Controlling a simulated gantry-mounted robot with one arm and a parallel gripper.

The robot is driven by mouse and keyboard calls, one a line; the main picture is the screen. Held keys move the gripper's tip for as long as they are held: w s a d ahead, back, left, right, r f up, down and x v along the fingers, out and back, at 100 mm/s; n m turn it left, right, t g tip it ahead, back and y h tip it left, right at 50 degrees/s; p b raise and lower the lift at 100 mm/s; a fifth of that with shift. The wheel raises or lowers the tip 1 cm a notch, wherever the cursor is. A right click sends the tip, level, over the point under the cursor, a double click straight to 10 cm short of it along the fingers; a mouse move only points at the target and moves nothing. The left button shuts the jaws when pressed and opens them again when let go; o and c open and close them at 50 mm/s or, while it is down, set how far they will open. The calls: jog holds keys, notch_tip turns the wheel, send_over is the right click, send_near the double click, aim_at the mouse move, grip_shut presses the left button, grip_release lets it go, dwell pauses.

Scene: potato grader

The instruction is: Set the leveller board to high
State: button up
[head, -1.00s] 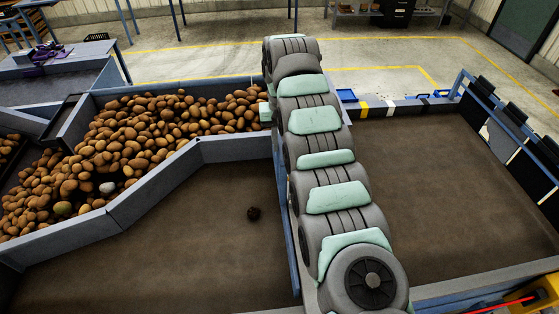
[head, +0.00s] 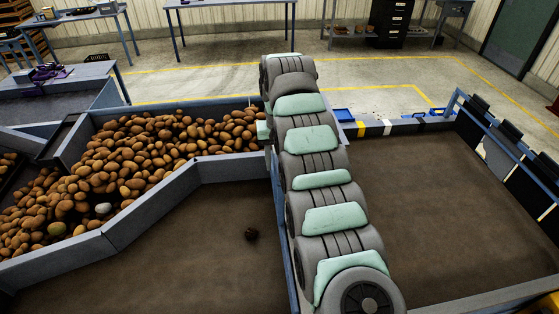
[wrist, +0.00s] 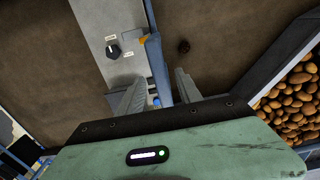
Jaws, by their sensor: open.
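My gripper (wrist: 158,82) shows in the wrist view, its two grey fingers apart over a narrow blue-grey rail (wrist: 157,62). A small blue part (wrist: 156,101) shows between the fingers; I cannot tell whether they touch it. Just left of the rail is a grey panel (wrist: 98,22) with a black knob (wrist: 113,50) and small labels too small to read. An orange piece (wrist: 143,39) sits at the panel's right edge by the rail. I cannot tell for sure which part is the leveller board. In the head view my arm hides this area.
Potatoes (head: 150,160) fill the bin at left. A dark clod (head: 251,234) lies on the brown belt (head: 190,250) left of the divider. Another bare brown belt (head: 450,200) lies to the right, with a blue-framed rail (head: 500,130) beyond it.

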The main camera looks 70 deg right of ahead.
jog(key=shift+r, duration=0.7)
notch_tip(320, 180, up, 9)
jog(key=p, duration=0.7)
jog(key=shift+r, duration=0.2)
jog(key=shift+a, duration=0.1)
